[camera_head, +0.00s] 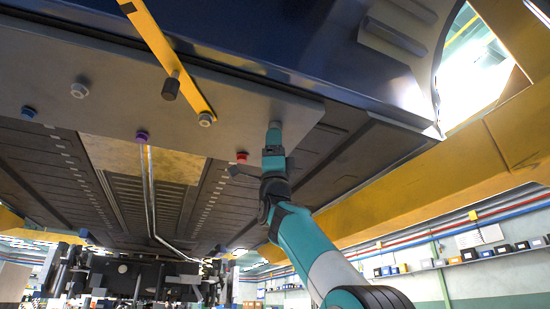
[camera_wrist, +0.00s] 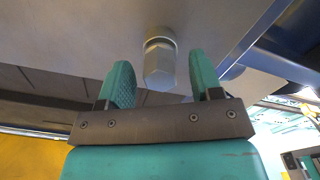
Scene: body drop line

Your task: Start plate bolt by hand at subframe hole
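A silver-grey hex plate bolt (camera_wrist: 160,66) hangs head down at the underside of the grey subframe (camera_wrist: 90,35) in the wrist view. Its upper end meets the panel at a round collar. How deep it sits cannot be seen, and the hole is hidden. My gripper (camera_wrist: 160,68) is open, with one teal finger on each side of the bolt head and a visible gap on both sides. In the head view my gripper (camera_head: 274,136) is raised close beneath the subframe (camera_head: 235,100), near its right end, with the bolt (camera_head: 276,124) at its tip.
A yellow bar (camera_head: 155,35) with a dark cylinder (camera_head: 171,88) slants across the subframe to the left. Blue (camera_head: 28,112), purple (camera_head: 141,136) and red (camera_head: 242,156) fittings stick down. A yellow beam (camera_head: 440,190) lies to the right.

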